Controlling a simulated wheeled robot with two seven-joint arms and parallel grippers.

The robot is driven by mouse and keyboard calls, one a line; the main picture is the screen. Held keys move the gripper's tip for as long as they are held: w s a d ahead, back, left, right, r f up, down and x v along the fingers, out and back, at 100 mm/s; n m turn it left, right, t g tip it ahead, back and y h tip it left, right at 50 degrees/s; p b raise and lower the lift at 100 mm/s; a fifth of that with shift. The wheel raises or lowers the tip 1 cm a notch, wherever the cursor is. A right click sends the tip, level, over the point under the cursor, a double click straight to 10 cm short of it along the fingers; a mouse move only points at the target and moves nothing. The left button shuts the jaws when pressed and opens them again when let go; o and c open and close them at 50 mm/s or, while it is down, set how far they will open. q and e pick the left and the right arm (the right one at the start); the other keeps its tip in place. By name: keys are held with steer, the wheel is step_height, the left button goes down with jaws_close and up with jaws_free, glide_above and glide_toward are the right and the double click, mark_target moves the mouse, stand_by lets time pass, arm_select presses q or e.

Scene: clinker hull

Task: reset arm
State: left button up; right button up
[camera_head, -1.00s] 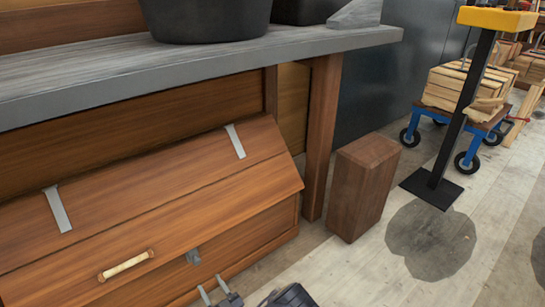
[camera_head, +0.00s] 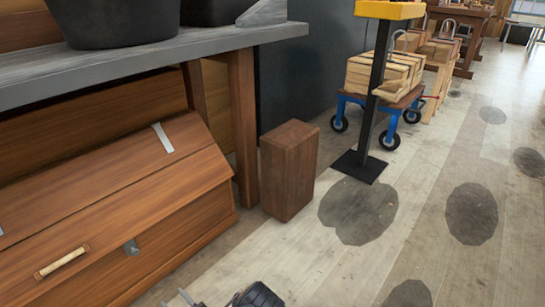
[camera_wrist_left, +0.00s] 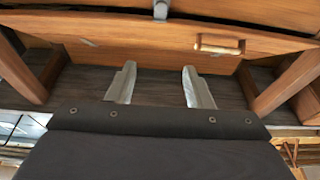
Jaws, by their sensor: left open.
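My left gripper (camera_head: 184,300) shows at the bottom edge of the head view, in front of the wooden chest (camera_head: 165,240). In the left wrist view the gripper (camera_wrist_left: 159,86) has its two fingers well apart with nothing between them. The chest front (camera_wrist_left: 120,32) with its pale handle (camera_wrist_left: 219,45) lies beyond the fingertips in that view. The head view cuts off most of the gripper. My right gripper is in neither view.
The chest's sloped lid is shut under a grey-topped bench (camera_head: 130,62). A brown wooden block (camera_head: 288,170) stands beside the bench leg. The floor at right is open, with dark patches.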

arm_select(q)
steer(key=w+a+r+n+g+h+p, duration=0.1)
steer(key=w+a+r+n+g+h, duration=0.1)
steer(key=w+r+n+g+h, duration=0.4)
steer(key=w+d+r+m+h+p, duration=0.1)
steer(key=d+r+m+h, duration=0.1)
steer(key=d+r+h, duration=0.3)
steer(key=w+r+m+h, duration=0.1)
steer(key=r+h, duration=0.2)
steer(key=r, duration=0.4)
steer(key=s+d+r+m+t+h+p, duration=0.1)
steer(key=s+d+r+m+h, duration=0.15)
steer(key=s+r, duration=0.35)
steer(key=s+d+r+m+h, duration=0.2)
steer(key=s+r+h, duration=0.1)
steer(key=r, duration=0.6)
steer(key=s+d+r+m+g+p, duration=0.1)
steer(key=s+r+m, duration=0.15)
steer(key=s, duration=0.85)
steer(key=s+r+m+g+p, duration=0.15)
steer(key=s+m, duration=0.25)
steer(key=s, duration=0.7)
step_height(320, 180, up, 38)
steer(key=p, duration=3.7)
steer(key=shift+s+r, duration=0.15)
